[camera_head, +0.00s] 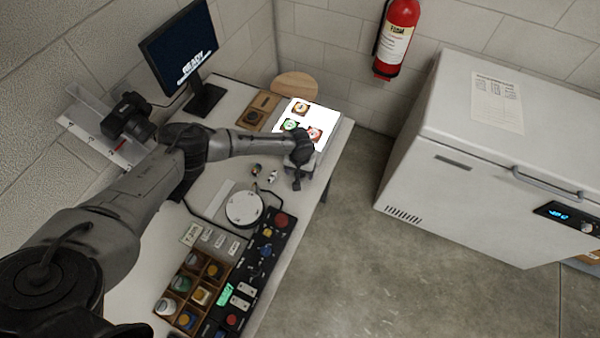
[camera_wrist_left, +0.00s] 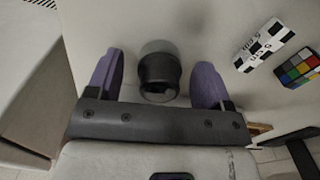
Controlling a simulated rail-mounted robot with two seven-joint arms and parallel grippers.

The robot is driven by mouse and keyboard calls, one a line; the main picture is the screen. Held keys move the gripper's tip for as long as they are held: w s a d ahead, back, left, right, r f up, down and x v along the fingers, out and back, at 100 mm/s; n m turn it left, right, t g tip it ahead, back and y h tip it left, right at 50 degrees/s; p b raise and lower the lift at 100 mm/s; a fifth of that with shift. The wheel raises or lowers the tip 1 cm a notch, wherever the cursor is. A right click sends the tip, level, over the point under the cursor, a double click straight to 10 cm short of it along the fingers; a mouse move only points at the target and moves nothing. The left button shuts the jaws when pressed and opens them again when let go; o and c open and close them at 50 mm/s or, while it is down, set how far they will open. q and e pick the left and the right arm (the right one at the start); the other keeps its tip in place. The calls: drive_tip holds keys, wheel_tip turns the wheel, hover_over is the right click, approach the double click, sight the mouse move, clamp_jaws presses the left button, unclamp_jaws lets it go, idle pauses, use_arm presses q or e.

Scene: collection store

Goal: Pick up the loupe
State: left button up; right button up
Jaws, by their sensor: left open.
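The loupe (camera_wrist_left: 159,74), a short black cylinder with a greyish clear end, is in the left wrist view on the pale table top (camera_wrist_left: 215,30). My left gripper (camera_wrist_left: 157,82) is open, with one purple finger on each side of the loupe. Gaps show between the loupe and both fingers. In the head view my left gripper (camera_head: 297,182) is over the table's right edge area, just in front of the lit panel. I cannot clearly make out the loupe there; the gripper covers that spot. My right gripper is in neither view.
A colour chart (camera_wrist_left: 298,68) and a black-and-white scale bar (camera_wrist_left: 263,45) lie close beside the gripper. The lit panel (camera_head: 323,107) carries several coloured round pieces. A round white plate (camera_head: 243,208), a compartment box (camera_head: 187,290) and a monitor (camera_head: 180,50) stand on the table.

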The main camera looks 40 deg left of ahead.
use_arm(q)
drive_tip(key=shift+c, duration=0.5)
drive_tip(key=c, duration=0.9)
drive_tip(key=shift+r, duration=0.1)
